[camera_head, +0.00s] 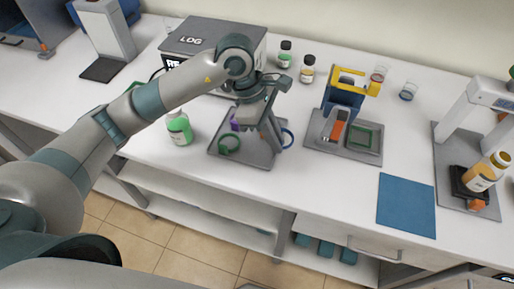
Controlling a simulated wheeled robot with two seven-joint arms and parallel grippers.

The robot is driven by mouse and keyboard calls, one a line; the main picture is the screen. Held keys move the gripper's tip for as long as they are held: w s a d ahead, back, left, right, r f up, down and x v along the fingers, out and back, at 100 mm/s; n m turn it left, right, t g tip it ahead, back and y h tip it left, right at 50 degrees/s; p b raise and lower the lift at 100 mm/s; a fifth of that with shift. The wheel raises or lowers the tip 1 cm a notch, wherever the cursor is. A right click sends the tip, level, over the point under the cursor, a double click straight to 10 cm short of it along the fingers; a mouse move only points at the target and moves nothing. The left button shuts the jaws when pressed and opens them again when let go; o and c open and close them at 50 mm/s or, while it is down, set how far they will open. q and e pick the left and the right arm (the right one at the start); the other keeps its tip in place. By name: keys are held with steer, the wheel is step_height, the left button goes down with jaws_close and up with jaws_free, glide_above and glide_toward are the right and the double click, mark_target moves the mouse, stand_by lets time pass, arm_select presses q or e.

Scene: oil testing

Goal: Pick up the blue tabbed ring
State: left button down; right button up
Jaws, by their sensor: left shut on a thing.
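The blue tabbed ring (291,137) shows at the right side of the left gripper, over the right part of a grey tray (257,162). My left gripper (276,142) reaches down over that tray and is shut on the ring. The fingers hide the ring's tab and part of its band. I cannot tell whether the ring still touches the tray. A green ring (229,150) lies at the tray's left, with a purple piece (235,123) behind it. My right gripper is not in view.
A grey box (205,40) marked LOG is behind. To the right are a second tray (318,141) with a blue and yellow holder (343,95) and a blue mat (406,205). The white counter between them is clear.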

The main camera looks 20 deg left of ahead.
arm_select(q)
steer(key=d+r+b, duration=0.2)
steer(key=d+r, duration=0.1)
steer(key=d, duration=0.2)
steer(key=shift+w+d+r, duration=0.15)
steer(key=shift+d, duration=0.15)
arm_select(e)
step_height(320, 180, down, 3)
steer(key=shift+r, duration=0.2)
